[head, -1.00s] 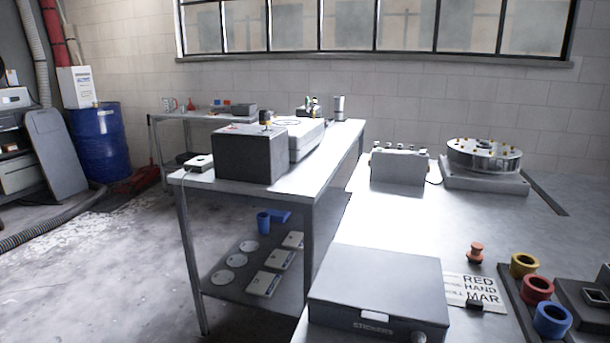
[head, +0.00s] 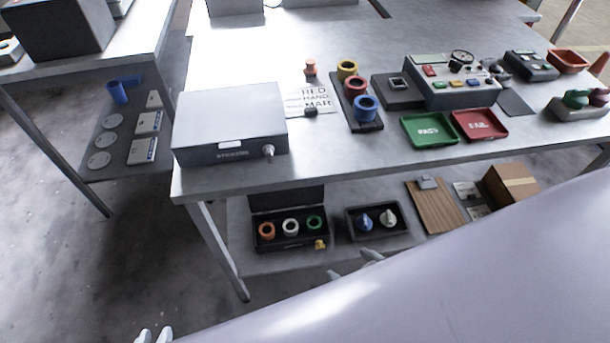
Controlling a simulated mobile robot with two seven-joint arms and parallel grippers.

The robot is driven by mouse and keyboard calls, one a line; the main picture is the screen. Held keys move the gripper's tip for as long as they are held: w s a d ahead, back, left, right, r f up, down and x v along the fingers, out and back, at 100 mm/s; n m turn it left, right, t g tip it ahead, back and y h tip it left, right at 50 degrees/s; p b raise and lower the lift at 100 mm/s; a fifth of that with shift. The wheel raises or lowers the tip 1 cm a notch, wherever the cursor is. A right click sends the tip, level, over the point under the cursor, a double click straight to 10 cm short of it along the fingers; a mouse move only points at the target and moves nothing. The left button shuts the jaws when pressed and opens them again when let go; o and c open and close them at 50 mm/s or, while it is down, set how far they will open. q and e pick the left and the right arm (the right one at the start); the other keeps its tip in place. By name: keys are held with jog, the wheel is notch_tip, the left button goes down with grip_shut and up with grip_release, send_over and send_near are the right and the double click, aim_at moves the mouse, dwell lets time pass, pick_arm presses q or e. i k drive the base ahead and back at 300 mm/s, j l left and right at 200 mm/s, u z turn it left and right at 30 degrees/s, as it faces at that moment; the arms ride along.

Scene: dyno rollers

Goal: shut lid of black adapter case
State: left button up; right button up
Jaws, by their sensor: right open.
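The black adapter case (head: 291,243) sits on the lower shelf under the workbench. Its lid (head: 287,199) stands raised at the back, and its top edge is close under the bench. Inside are an orange, a white and a green ring, and a yellow piece is at the front right corner. My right gripper (head: 353,265) is open and empty, low in front of the shelf and right of the case, apart from it. My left gripper (head: 154,336) shows only its pale tips at the bottom edge, left of and well short of the case.
A dark tray (head: 354,233) with a blue and a pale piece stands right of the case. A wooden board (head: 436,206) and a cardboard box (head: 511,186) lie further right. The bench leg (head: 220,250) is close left of the case. A grey sticker box (head: 231,120) sits above on the bench.

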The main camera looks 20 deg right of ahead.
aim_at(263, 203)
jog(key=k+l+z, duration=0.2)
jog(key=z, duration=0.2)
jog(key=j+z, duration=0.1)
jog(key=z, duration=0.75)
jog(key=j+z, duration=0.15)
jog(key=z, duration=0.25)
jog(key=k+j+z, duration=0.1)
jog(key=j+z, duration=0.25)
jog(key=k+j+z, duration=0.1)
jog(key=j+z, duration=0.2)
jog(key=k+j+z, duration=0.2)
jog(key=j, duration=0.15)
jog(key=k+j+z, duration=0.2)
jog(key=j, duration=0.15)
jog(key=k+j, duration=0.25)
jog(key=j, duration=0.15)
jog(key=k+j, duration=0.25)
jog(key=j, duration=0.2)
jog(key=k+j+z, duration=0.1)
jog(key=k+j, duration=0.15)
jog(key=j, duration=0.15)
